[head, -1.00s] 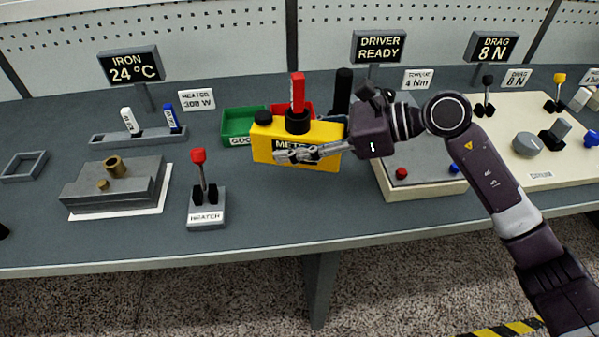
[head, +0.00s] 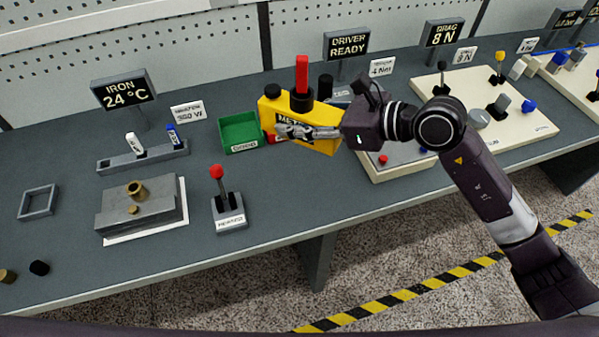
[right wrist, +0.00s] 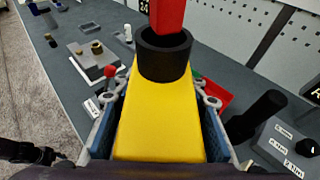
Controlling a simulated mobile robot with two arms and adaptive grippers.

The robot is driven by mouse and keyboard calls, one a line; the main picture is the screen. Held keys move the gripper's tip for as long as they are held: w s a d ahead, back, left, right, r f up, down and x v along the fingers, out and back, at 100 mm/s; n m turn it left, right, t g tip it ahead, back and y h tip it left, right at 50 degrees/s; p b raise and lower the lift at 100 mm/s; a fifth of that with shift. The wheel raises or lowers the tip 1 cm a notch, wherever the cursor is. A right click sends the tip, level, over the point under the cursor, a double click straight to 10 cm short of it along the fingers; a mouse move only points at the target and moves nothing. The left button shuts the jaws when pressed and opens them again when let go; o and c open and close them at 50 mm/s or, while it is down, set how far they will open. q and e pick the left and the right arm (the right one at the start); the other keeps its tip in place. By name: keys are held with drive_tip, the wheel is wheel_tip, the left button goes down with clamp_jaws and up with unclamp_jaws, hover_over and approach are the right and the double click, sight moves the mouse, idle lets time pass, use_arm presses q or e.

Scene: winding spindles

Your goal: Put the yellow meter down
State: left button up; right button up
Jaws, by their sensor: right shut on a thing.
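The yellow meter (head: 325,140) is a box with a black knob and a black collar on top, and a red piece (head: 302,74) stands up out of the collar. My right gripper (head: 290,131) is shut on the meter, with its fingers along the meter's sides. In the right wrist view the yellow meter (right wrist: 160,125) fills the space between the two blue finger pads. The meter appears upright, beside the green bin and in front of a red bin that it mostly hides. I cannot tell whether its base touches the bench.
A green bin (head: 240,132) stands left of the meter. A red-knobbed heater lever (head: 228,205) stands at the front left. A driver panel (head: 395,163) lies to the right, with a black cylinder (head: 326,84) behind the meter. Bench space between lever and panel is clear.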

hover_over(298, 182)
wheel_tip(298, 182, down, 12)
drive_tip(key=shift+f+p, duration=0.1)
drive_tip(key=shift+p, duration=0.35)
drive_tip(key=shift+w+f, duration=0.1)
drive_tip(key=shift+f, duration=2.4)
drive_tip(key=shift+f, duration=0.2)
drive_tip(key=o, duration=1.4)
drive_tip(key=shift+c, duration=0.2)
drive_tip(key=shift+r, duration=0.15)
